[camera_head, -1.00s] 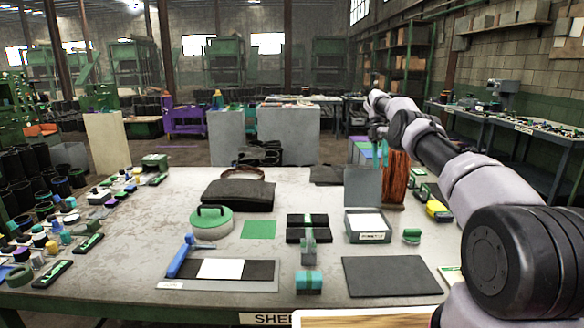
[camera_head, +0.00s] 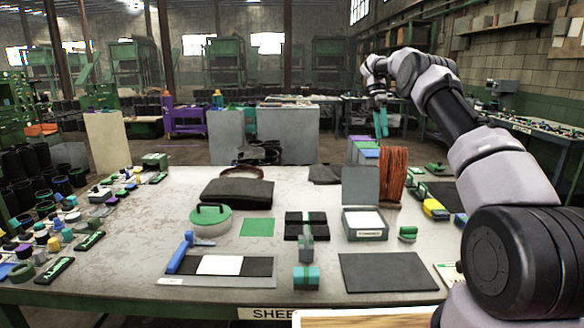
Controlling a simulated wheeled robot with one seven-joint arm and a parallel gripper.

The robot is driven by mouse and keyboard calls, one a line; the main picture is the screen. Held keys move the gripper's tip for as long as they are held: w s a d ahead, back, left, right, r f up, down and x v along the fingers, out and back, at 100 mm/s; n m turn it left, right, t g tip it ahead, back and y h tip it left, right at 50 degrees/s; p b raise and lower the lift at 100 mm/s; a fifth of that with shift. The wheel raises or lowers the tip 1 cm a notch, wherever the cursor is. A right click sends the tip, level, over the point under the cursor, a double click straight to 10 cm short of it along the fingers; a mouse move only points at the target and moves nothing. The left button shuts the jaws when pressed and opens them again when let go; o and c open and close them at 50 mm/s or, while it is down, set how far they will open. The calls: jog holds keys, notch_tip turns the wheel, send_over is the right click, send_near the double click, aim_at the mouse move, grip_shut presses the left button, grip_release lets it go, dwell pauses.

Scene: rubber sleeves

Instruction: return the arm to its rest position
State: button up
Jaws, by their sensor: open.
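My gripper (camera_head: 381,122) is at the end of my arm in the upper right of the head view. Its teal fingers point down, and it hangs in the air above the far right part of the workbench (camera_head: 130,250). It is open, and nothing shows between the fingers. My arm rises from the lower right, reaches up and bends left at the top. The orange-brown coil (camera_head: 393,177) stands on the bench below the gripper, apart from it.
An open grey box (camera_head: 365,235) with white contents sits right of centre. A dark mat (camera_head: 388,272), a green-rimmed round lid (camera_head: 211,221) and a blue-handled tool (camera_head: 181,252) lie around it. Many small parts crowd the left side. The air above the bench is clear.

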jog(key=s+a+r+m+t, duration=0.2)
jog(key=s+r+m, duration=0.2)
jog(key=s+r, duration=0.55)
jog(key=s+a+r+m+t, duration=0.25)
jog(key=s+r+m, duration=0.25)
jog(key=s+r, duration=0.5)
jog(key=s+a+f+m+t+y, duration=0.1)
jog(key=s+f+m+t, duration=0.1)
jog(key=s+m, duration=0.5)
jog(key=s+a+f+m+t+y, duration=0.1)
jog(key=s+m+t, duration=0.4)
jog(key=s, duration=1.3)
notch_tip(320, 180, down, 2)
jog(key=shift+s+a+f+m+y, duration=0.1)
jog(key=shift+s+a+m+y, duration=0.35)
jog(key=shift+m, duration=0.55)
